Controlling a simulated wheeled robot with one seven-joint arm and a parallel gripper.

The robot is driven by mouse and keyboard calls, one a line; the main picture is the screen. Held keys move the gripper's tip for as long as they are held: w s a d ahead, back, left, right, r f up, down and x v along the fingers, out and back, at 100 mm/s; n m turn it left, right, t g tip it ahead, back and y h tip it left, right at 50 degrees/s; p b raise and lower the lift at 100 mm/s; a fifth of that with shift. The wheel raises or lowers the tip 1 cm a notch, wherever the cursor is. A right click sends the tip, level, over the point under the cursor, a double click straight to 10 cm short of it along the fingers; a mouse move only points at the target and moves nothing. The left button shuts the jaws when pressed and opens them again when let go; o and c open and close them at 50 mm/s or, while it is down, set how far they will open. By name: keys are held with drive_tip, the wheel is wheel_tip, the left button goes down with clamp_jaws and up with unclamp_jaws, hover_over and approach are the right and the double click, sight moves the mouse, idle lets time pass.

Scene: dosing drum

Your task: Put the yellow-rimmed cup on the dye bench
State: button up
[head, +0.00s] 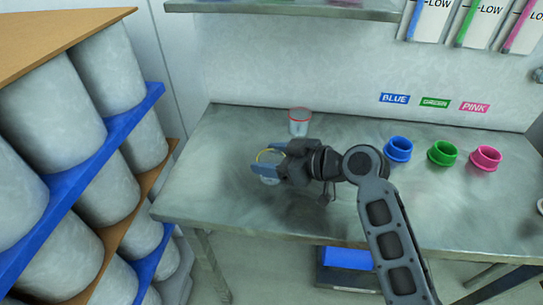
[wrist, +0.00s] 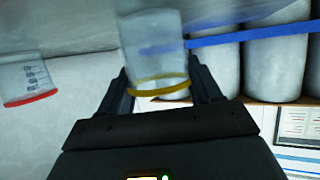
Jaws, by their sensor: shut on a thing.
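The yellow-rimmed cup (head: 271,157) is clear, with a yellow ring at its rim. My gripper (head: 266,162) is shut on it, one finger on each side, over the left part of the grey metal dye bench (head: 225,200). I cannot tell whether the cup's base touches the bench top. In the wrist view the yellow-rimmed cup (wrist: 155,50) sits between my gripper's fingers (wrist: 160,85), its rim towards the palm.
A red-rimmed clear cup (head: 299,122) stands just behind, near the wall; it also shows in the wrist view (wrist: 27,80). Blue (head: 398,149), green (head: 441,153) and pink (head: 485,159) collars stand on the right. A shelf (head: 285,8) overhangs the back. The bench's front left is clear.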

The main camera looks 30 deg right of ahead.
drive_tip(key=shift+f, duration=0.1)
drive_tip(key=shift+f, duration=0.15)
drive_tip(key=o, duration=1)
drive_tip(key=shift+r, duration=0.2)
drive_tip(key=shift+s+d+r, duration=0.1)
drive_tip(key=shift+s+d, duration=0.05)
drive_tip(key=b+v, duration=0.1)
drive_tip(key=v, duration=1)
drive_tip(key=shift+s+d+r, duration=0.1)
drive_tip(key=shift+s, duration=0.2)
